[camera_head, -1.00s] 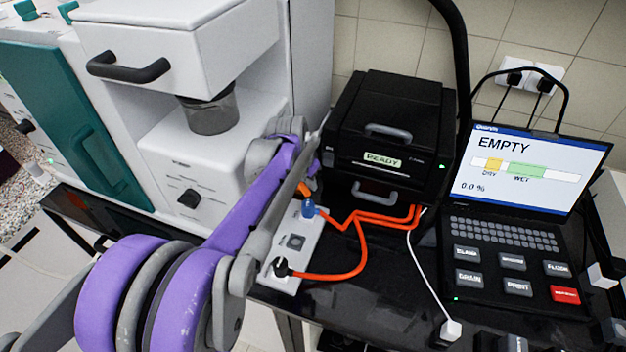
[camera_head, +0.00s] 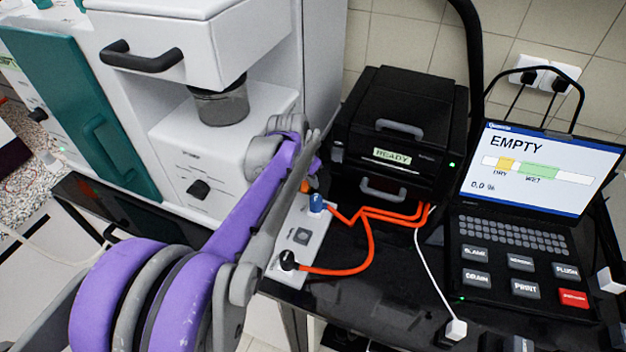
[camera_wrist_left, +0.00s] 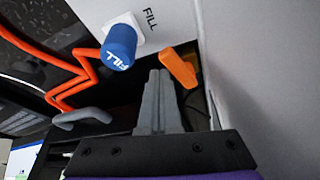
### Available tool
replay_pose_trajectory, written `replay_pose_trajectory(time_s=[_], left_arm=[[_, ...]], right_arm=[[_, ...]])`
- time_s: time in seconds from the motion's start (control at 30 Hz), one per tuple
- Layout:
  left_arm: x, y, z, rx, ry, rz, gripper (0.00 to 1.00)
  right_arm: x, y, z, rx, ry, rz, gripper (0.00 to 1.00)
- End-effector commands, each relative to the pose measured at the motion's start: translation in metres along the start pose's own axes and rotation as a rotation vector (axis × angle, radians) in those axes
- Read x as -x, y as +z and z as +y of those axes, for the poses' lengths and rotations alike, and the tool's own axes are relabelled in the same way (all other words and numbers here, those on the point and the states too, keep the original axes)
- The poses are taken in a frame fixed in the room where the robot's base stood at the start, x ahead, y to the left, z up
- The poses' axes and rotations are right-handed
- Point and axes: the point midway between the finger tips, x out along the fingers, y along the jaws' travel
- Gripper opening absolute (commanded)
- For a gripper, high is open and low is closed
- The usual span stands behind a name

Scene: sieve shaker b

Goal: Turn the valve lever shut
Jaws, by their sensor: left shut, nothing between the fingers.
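The orange valve lever (camera_wrist_left: 178,68) stands out beside the blue FILL knob (camera_wrist_left: 120,47) in the left wrist view. In the head view only a bit of orange (camera_head: 306,186) shows behind my arm, beside the blue knob (camera_head: 317,203). My left gripper (camera_wrist_left: 158,76) is shut and empty, its grey fingers pressed together. Its tips are right beside the lever; I cannot tell whether they touch it. In the head view the fingertips are hidden behind the arm's end. My right gripper is not in view.
A white panel (camera_head: 302,238) carries the knob and a black plug. Orange tubes (camera_head: 370,225) run from it to the black READY unit (camera_head: 403,125). A laptop (camera_head: 525,215) reads EMPTY. The white machine (camera_head: 225,140) stands close behind my left arm.

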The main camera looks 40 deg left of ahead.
Motion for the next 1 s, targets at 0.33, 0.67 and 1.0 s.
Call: replay_pose_trajectory(time_s=[0.33,0.67,1.0], left_arm=[[0.002,0.005,0.004,-0.001,0.0,0.0,0.0],[0.004,0.012,0.01,-0.001,0.0,0.0,0.0],[0.017,0.012,0.009,0.001,0.0,0.0,0.0]], right_arm=[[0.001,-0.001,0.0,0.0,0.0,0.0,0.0],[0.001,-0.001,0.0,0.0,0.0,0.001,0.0],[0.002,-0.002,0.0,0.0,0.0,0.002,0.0]])
